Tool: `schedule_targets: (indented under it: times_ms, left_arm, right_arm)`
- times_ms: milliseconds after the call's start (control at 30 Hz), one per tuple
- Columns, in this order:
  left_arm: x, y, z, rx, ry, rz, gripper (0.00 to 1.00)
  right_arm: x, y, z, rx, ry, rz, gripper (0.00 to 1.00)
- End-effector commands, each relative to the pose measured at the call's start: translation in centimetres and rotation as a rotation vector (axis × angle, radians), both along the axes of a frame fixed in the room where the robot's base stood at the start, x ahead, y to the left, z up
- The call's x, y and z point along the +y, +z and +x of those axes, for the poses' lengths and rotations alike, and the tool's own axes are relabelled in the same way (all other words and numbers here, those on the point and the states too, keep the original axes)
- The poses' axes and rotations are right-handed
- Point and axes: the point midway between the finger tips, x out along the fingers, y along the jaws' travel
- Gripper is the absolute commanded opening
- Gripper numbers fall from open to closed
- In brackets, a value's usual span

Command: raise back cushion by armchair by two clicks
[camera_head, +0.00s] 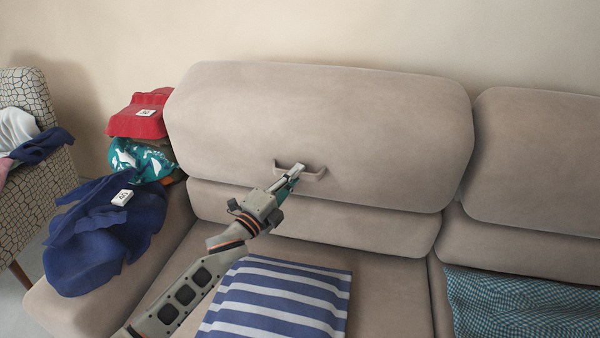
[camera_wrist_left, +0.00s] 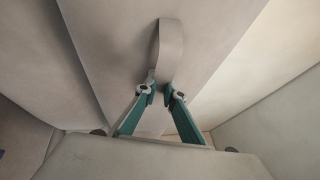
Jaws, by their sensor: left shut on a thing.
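The back cushion (camera_head: 330,110) nearest the armchair is a large beige block at the left end of the sofa. It stands above a lower back part, and its top rises higher than the neighbouring back cushion. A beige strap handle (camera_head: 314,173) sits on its lower front. My left gripper (camera_head: 296,172) is at the handle. In the left wrist view the gripper (camera_wrist_left: 164,92) has its teal fingertips closed on the strap (camera_wrist_left: 171,48), one on each side of it. The patterned armchair (camera_head: 45,95) stands at the far left. My right gripper is not in view.
A striped blue and white cloth (camera_head: 280,300) lies on the seat below my arm. A navy garment (camera_head: 100,240), a teal patterned cloth (camera_head: 140,160) and a red cloth (camera_head: 140,118) pile on the left armrest. A checked cloth (camera_head: 520,305) lies right.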

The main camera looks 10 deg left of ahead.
Motion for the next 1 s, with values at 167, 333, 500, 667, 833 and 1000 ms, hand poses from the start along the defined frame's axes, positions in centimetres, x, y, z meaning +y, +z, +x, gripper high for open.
schedule_targets:
  times_ms: [167, 333, 500, 667, 833, 1000]
  left_arm:
    - [-0.3, -1.0, -0.6, -0.013, -0.004, 0.002, 0.00]
    - [-0.2, -0.7, -0.6, -0.016, -0.003, 0.004, 0.00]
    - [-0.2, -0.8, -0.6, -0.015, -0.003, 0.003, 0.16]
    - [-0.1, -0.6, -0.5, -0.017, -0.001, 0.003, 0.16]
    - [0.0, -0.5, -0.5, -0.019, 0.001, 0.003, 0.16]
    - [0.5, -0.8, -1.6, -0.018, 0.001, 0.003, 0.16]
  right_arm:
    - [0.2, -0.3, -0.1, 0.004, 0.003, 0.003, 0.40]
    - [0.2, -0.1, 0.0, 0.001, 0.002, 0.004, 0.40]
    - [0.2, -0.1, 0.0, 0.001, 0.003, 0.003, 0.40]
    - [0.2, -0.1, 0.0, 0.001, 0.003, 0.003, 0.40]
    - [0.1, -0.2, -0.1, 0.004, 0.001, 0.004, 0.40]
    - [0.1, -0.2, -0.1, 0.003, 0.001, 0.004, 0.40]
